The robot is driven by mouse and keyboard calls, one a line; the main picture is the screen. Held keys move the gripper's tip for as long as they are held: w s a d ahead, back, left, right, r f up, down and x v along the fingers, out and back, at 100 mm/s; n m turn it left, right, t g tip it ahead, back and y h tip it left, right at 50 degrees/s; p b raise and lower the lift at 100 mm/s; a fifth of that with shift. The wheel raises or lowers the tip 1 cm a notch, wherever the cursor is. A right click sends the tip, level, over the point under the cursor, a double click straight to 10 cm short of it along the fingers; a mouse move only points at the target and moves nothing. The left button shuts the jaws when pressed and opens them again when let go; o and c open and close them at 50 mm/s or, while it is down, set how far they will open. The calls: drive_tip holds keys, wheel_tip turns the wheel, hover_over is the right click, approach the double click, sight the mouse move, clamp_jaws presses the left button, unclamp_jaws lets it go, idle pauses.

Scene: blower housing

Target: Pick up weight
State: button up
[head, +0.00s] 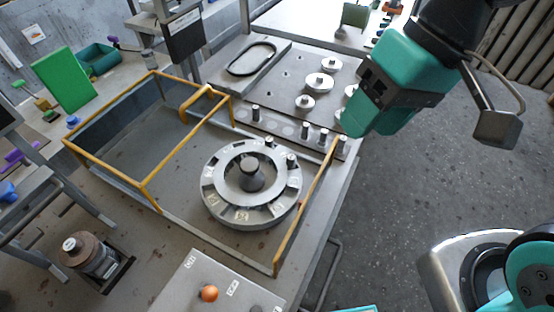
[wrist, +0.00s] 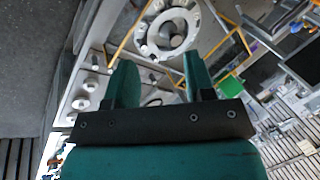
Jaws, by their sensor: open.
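Several small dark cylinders with pale tops, which look like weights, stand along a grey strip; one (head: 323,135) is near its right end and another (head: 255,113) near its left. Two similar pieces, one of them here (head: 291,159), sit on the round slotted rotor (head: 213,192). Larger round knobbed discs (head: 320,81) stand on the plate behind the strip and show left of my fingers in the wrist view (wrist: 91,86). I cannot tell which piece is the named weight. My teal gripper (head: 364,122) is above the plate's right side, open and empty; its fingers (wrist: 161,80) are apart.
A yellow-railed frame (head: 150,188) surrounds the rotor area, with one rail rising near the strip's right end. A control box with an orange knob (head: 209,293) is in front. A dark oval loop (head: 252,58) lies behind left. Open floor is right.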

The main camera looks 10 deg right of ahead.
drive_tip(key=w+f+m+y, duration=0.1)
drive_tip(key=w+f+m, duration=0.3)
drive_tip(key=w+m, duration=0.55)
drive_tip(key=m+g+y, duration=0.1)
drive_tip(key=m, duration=0.9)
approach(292, 156)
drive_tip(key=p+x, duration=0.1)
drive_tip(key=x, duration=0.3)
drive_tip(key=shift+f, duration=0.2)
drive_tip(key=p+x, duration=0.2)
drive_tip(key=x, duration=0.2)
drive_tip(key=shift+s+a, duration=0.1)
drive_tip(key=shift+a, duration=0.1)
drive_tip(key=shift+a+f, duration=0.2)
drive_tip(key=shift+f, duration=0.2)
clamp_jaws()
